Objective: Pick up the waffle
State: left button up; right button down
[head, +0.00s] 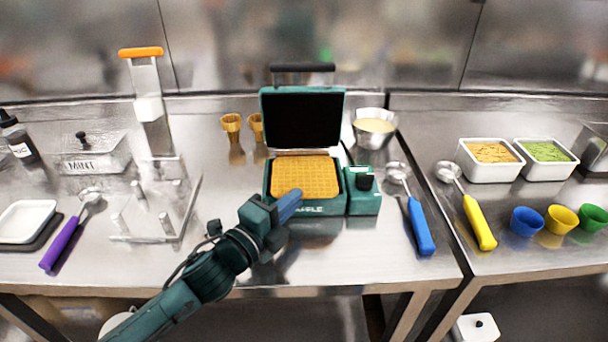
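A golden square waffle (306,178) lies flat in the lower plate of the green waffle maker (315,210), whose lid (303,118) stands open. My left gripper (294,197) reaches in from the lower left. Its blue fingers are over the front edge of the waffle maker, and their tips overlap the waffle's near left part in the picture. I cannot tell whether they touch it. The fingers appear edge-on, so any gap between them is hidden. My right gripper is not in view.
Two cones (232,123) stand behind, left of the lid. A metal bowl (374,128) is at the right. A blue-handled scoop (420,228) lies right of the waffle maker. A clear stand (160,205) and a purple-handled scoop (62,240) are at the left.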

pick_arm(q)
grip_shut()
jog(key=shift+r, duration=0.1)
